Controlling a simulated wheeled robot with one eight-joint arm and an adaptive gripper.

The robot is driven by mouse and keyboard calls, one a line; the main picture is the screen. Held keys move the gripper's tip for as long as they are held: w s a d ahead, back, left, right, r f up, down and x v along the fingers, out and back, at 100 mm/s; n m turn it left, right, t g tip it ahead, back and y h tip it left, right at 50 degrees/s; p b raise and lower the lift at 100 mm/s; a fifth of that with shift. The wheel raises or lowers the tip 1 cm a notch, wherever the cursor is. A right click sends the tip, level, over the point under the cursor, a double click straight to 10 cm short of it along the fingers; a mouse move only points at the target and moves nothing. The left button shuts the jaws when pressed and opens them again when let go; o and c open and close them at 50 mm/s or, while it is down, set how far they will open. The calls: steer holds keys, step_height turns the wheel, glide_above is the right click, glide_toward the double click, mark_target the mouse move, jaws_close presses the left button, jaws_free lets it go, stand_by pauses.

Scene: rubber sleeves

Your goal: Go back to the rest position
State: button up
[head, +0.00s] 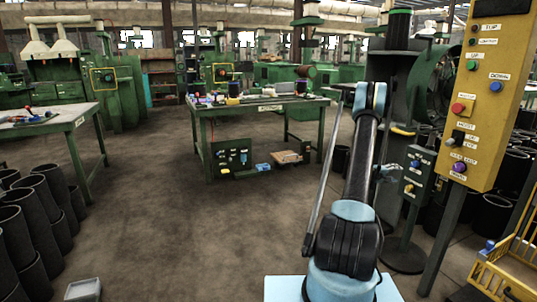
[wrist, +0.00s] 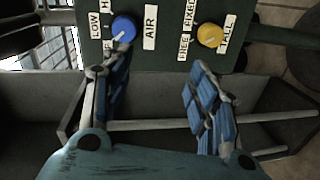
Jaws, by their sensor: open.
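My arm rises in the middle right of the head view, and my gripper (head: 387,173) shows only partly behind it, just left of a small dark control box (head: 417,177). In the wrist view my gripper (wrist: 158,68) is open, with two blue-padded fingers apart and nothing between them. Beyond the fingertips is the dark green face of the control box (wrist: 155,62), with a blue knob (wrist: 123,28) near the left finger and a yellow knob (wrist: 210,36) above the right finger. Whether the fingers touch the box I cannot tell.
A yellow control panel (head: 490,95) on a post stands at the right. A green workbench (head: 262,104) is ahead, another table (head: 45,122) at left. Black sleeves (head: 38,205) stand at lower left, more (head: 492,212) at right. The middle floor is clear.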

steer(key=s+a+r+m+g+y, duration=0.1)
steer(key=s+a+r+y, duration=0.15)
steer(key=a+r, duration=0.4)
steer(key=s+a+r+m+y, duration=0.1)
steer(key=s+a+r, duration=0.3)
steer(key=a+r, duration=0.25)
steer(key=s+a+r+y, duration=0.3)
steer(key=s+a+r, duration=0.3)
steer(key=s+a, duration=0.55)
steer(key=s+a+f+g+y, duration=0.1)
steer(key=s+a+f+y, duration=0.1)
steer(key=s+a, duration=0.6)
steer(key=s+a+f+g+y, duration=0.1)
steer(key=s+a+f+y, duration=0.2)
steer(key=s+a, duration=0.5)
steer(key=s+a+f+y, duration=0.3)
steer(key=s+a, duration=0.6)
steer(key=s, duration=1)
steer(key=shift+s+f+m+g, duration=0.2)
steer(key=shift+f+m+g, duration=0.1)
steer(key=shift+f+g, duration=0.1)
steer(key=shift+y, duration=0.25)
steer(key=shift+w+f, duration=0.2)
steer(key=shift+w, duration=0.3)
